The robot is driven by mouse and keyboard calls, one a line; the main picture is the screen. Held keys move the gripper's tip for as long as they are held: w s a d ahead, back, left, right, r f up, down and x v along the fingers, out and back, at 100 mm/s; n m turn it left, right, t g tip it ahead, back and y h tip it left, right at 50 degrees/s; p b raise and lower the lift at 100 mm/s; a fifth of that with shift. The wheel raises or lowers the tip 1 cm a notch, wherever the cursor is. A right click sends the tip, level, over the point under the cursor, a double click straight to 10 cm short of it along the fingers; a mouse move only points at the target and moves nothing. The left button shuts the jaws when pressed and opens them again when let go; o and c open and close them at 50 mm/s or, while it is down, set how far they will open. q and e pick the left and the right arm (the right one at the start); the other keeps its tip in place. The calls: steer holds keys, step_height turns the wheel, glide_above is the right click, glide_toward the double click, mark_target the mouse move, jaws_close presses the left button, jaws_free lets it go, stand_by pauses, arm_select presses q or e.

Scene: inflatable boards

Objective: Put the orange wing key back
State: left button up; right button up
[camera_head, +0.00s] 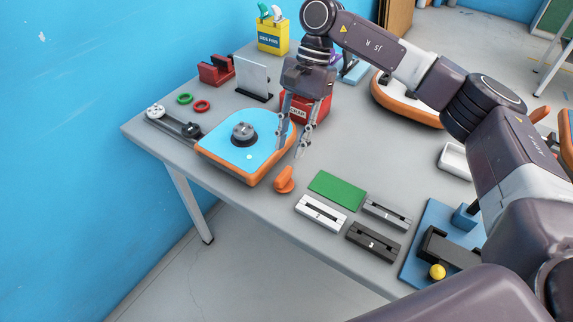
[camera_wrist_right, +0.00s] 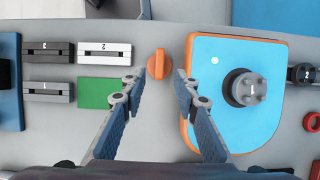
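The orange wing key (camera_head: 285,179) stands on the grey table near its front edge, beside the orange rim of the blue-topped inflatable board (camera_head: 230,150). It also shows in the wrist view (camera_wrist_right: 158,63). My right gripper (camera_head: 289,153) is open and points down above the key. In the wrist view its fingertips (camera_wrist_right: 160,77) are apart, one on each side of the key, with visible gaps. The board carries a round grey valve (camera_head: 243,132), also seen in the wrist view (camera_wrist_right: 247,88). My left gripper is not in view.
A green pad (camera_head: 337,189), a white slotted block (camera_head: 320,214) and dark slotted blocks (camera_head: 373,241) lie right of the key. A red box (camera_head: 306,106) stands behind the gripper. A grey pump-like item (camera_head: 172,121) lies left of the board. A blue tray (camera_head: 418,262) is at right.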

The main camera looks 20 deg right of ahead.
steer(key=v, duration=0.3)
steer(key=shift+r, duration=0.25)
